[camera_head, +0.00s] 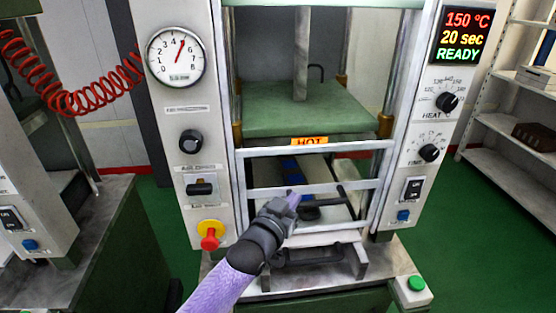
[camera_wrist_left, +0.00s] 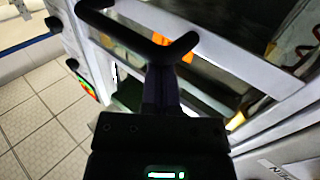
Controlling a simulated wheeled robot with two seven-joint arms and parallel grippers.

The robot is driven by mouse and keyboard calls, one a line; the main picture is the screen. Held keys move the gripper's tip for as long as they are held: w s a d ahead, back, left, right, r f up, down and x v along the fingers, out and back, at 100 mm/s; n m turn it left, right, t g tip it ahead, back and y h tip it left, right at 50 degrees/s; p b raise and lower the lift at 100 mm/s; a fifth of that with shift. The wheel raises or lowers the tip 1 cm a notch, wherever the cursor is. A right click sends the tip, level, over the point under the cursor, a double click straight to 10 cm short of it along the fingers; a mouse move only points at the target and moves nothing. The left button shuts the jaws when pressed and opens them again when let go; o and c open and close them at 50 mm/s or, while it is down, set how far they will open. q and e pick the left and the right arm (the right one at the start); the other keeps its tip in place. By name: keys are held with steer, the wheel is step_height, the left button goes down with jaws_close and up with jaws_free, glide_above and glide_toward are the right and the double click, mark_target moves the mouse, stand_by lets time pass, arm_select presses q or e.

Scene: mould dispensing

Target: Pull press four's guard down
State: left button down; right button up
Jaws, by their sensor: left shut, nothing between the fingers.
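The press's guard (camera_head: 350,186) is a pale metal frame with cross bars. It stands across the lower part of the press opening, below the green plate (camera_head: 290,121). A black bar handle (camera_head: 327,203) is on the guard, partly hidden by my gripper; it also shows large in the left wrist view (camera_wrist_left: 130,32). My left gripper (camera_head: 292,200) is shut and empty, in front of the guard's middle bars. In the left wrist view, its fingers (camera_wrist_left: 161,80) end close at the handle; I cannot tell whether they touch it. My right gripper is out of view.
The display (camera_head: 464,36) reads 150 °C, 20 sec, READY. An orange HOT label (camera_head: 310,141) is at the guard's top. A red stop button (camera_head: 210,238) and green button (camera_head: 416,283) flank the opening below. Another press (camera_head: 40,215) stands left; shelves (camera_head: 510,130) stand right.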

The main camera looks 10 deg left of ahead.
arm_select(q)
steer(key=r+p, duration=0.1)
steer(key=r, duration=0.1)
steer(key=w+r+p, duration=0.1)
steer(key=r+p, duration=0.1)
steer(key=shift+d+r, duration=0.15)
steer(key=shift+r, duration=0.05)
steer(key=v, duration=0.9)
steer(key=shift+s+f, duration=0.35)
steer(key=shift+s, duration=0.05)
